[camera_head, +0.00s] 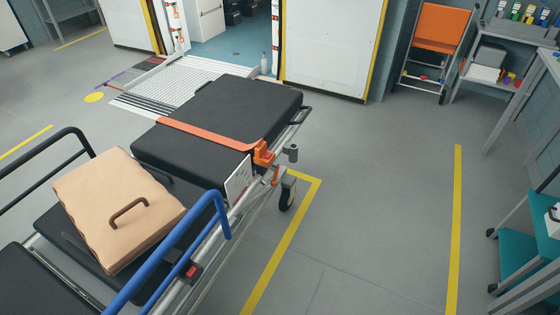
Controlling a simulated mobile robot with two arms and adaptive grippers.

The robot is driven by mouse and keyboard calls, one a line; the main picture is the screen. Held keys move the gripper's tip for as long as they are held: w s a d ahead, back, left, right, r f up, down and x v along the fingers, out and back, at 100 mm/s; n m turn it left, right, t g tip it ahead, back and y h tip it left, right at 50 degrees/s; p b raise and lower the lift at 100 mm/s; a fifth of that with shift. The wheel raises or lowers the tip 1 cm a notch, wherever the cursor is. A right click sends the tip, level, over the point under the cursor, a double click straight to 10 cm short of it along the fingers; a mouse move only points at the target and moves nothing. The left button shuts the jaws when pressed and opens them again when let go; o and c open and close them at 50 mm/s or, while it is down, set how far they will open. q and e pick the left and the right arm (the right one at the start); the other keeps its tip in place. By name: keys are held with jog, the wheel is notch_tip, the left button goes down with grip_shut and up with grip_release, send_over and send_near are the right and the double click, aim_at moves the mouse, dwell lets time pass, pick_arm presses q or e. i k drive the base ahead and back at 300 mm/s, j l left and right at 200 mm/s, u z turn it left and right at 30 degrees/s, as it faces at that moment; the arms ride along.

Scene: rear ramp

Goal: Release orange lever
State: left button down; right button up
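An orange lever-like fitting (264,153) sits on the right side of a wheeled stretcher, at the end of an orange strap (205,133). The strap lies flat across the black mattress (190,157) and meets this fitting. A smaller orange part (276,176) shows just below it on the frame; I cannot tell which orange part is the lever. Neither of my grippers is in view.
A tan case (95,205) with a brown handle lies on the stretcher's near part. A blue side rail (165,257) stands at its near right. A white ramp (178,82) lies behind; a teal-shelved cart (525,250) stands at right.

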aim_at(274, 183)
jog(key=i+l+u, duration=0.1)
jog(key=i+l, duration=0.25)
jog(key=i+l+u, duration=0.15)
jog(key=i+l, duration=0.2)
jog(key=l, duration=0.2)
jog(key=i+l+u, duration=0.1)
jog(key=i+l, duration=0.25)
jog(key=l, duration=0.15)
